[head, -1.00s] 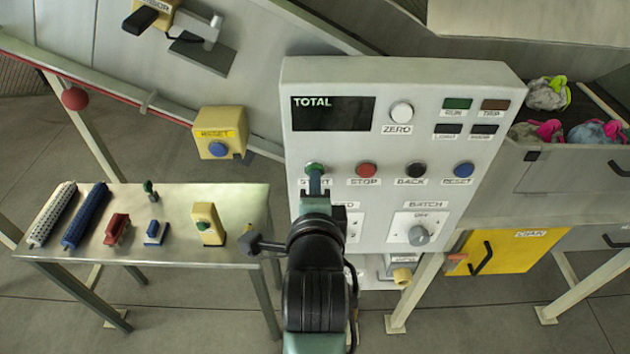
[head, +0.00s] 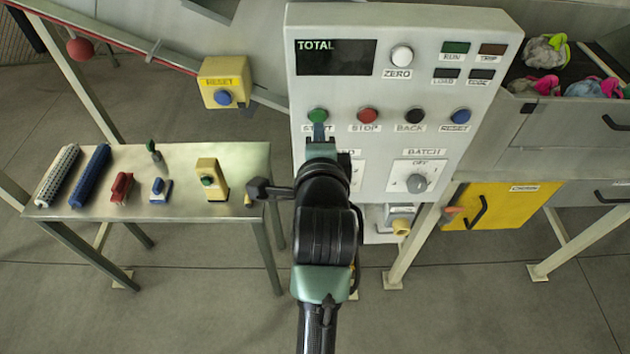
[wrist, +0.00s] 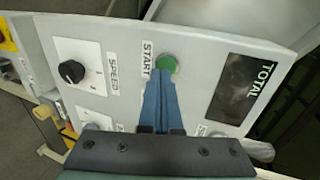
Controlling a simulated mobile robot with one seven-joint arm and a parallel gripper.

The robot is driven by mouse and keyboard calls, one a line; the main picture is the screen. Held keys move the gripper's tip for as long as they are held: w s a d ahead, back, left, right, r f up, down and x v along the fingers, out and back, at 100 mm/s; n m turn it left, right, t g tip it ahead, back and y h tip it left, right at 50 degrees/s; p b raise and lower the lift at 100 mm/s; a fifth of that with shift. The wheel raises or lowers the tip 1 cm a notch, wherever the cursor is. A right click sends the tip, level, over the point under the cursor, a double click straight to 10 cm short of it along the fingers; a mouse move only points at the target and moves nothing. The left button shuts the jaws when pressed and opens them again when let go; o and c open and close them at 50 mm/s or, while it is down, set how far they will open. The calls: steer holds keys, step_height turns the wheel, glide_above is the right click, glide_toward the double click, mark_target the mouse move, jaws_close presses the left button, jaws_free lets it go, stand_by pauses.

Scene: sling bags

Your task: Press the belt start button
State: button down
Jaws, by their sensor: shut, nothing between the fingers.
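The green start button (head: 318,115) sits at the left of the button row on the grey control panel (head: 300,75), above its START label. It also shows in the wrist view (wrist: 167,64), at the top middle. My gripper (head: 319,128) is in front of the panel, its fingers over the START label just below the button. In the wrist view my gripper's blue fingers (wrist: 160,78) are together and empty, their tips overlapping the button's lower edge. I cannot tell whether they touch it.
A red STOP button (head: 368,115), a black BACK button (head: 415,115) and a blue RESET button (head: 460,116) line the row to the right. A SPEED knob (wrist: 72,71) is below START. A metal side table (head: 110,205) with brushes and small tools stands left.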

steer(key=b+v, duration=0.3)
steer(key=v, duration=0.8)
steer(key=shift+b, duration=0.3)
steer(key=shift+w, duration=0.15)
step_height(320, 180, up, 16)
steer(key=n+t+b, duration=0.2)
steer(key=n+t, duration=0.4)
steer(key=n, duration=0.2)
steer(key=s+r+n+t+b, duration=0.1)
steer(key=s+r+n+t, duration=0.2)
steer(key=r+n, duration=0.2)
steer(key=s+a+r+n+t, duration=0.1)
steer(key=s+r+n+t, duration=0.2)
steer(key=r, duration=0.8)
steer(key=shift+s+r+n+t+b, duration=0.35)
steer(key=shift+s+n, duration=0.4)
steer(key=shift+n, duration=0.25)
